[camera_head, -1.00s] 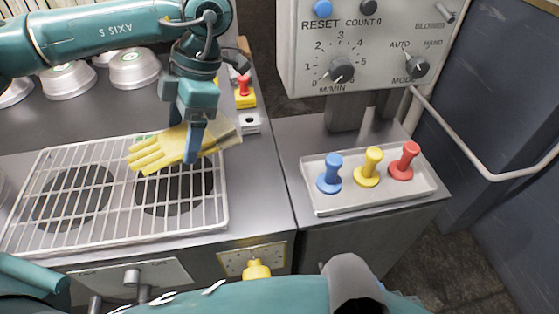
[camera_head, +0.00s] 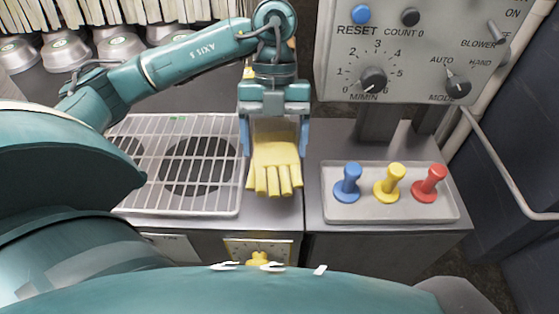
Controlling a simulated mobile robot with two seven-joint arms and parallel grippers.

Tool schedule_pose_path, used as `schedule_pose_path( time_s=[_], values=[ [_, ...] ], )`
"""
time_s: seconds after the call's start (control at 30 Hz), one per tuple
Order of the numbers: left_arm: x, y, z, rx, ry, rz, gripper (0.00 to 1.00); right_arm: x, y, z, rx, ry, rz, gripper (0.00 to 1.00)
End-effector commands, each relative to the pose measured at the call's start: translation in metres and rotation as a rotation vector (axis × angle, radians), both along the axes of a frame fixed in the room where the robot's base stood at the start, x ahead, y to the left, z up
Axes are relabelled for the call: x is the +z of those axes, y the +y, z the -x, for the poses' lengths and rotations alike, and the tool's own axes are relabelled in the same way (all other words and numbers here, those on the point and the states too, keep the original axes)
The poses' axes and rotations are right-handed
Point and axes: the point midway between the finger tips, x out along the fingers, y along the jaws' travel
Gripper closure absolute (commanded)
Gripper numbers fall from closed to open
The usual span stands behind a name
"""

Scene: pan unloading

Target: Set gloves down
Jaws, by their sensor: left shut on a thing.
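The yellow gloves (camera_head: 274,168) hang between the fingers of my left gripper (camera_head: 274,145), fingers of the gloves pointing toward me. The gripper is shut on them, with one blue finger at each side. They are over the steel counter (camera_head: 275,212), right of the wire rack, near the gap before the right-hand cabinet. I cannot tell whether the gloves touch the counter. My right gripper is not in view.
A wire rack (camera_head: 237,208) covers dark round openings on the left. A grey tray (camera_head: 340,211) holds blue, yellow and red handled stamps. A control panel (camera_head: 415,50) stands behind it. Metal pans (camera_head: 120,48) stand at the back left.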

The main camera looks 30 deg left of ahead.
Motion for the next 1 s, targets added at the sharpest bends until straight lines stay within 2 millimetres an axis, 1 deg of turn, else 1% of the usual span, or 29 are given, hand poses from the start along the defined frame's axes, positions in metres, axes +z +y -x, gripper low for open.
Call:
schedule_pose_path(
  time_s=[0.03,0.1,0.27,0.5,0.57,0.77,0.87,0.9,1.0],
  values=[
    [-0.009,0.0,0.0,0.001,0.003,0.0,0.46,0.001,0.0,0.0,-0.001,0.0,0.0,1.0],
    [-0.019,0.0,0.0,0.0,0.001,0.0,0.46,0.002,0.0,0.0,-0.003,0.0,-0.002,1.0],
    [-0.03,0.0,0.0,-0.002,0.0,0.001,0.46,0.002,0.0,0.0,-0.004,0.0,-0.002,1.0],
    [-0.061,0.0,0.001,-0.003,0.002,0.0,0.46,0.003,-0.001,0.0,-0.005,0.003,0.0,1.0],
    [-0.065,0.0,0.0,-0.003,-0.001,0.0,0.46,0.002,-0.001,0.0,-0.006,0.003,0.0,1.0],
    [-0.065,0.0,0.0,-0.004,-0.003,0.0,0.46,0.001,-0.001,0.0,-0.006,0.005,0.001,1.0],
    [-0.068,0.0,0.0,-0.004,-0.002,0.001,0.46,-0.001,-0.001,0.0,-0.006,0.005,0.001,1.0],
    [-0.067,0.0,0.0,-0.004,-0.003,0.0,0.2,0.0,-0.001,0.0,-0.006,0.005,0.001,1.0],
    [-0.067,0.0,0.0,-0.004,-0.002,0.001,0.13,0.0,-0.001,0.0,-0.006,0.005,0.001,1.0]
  ],
)
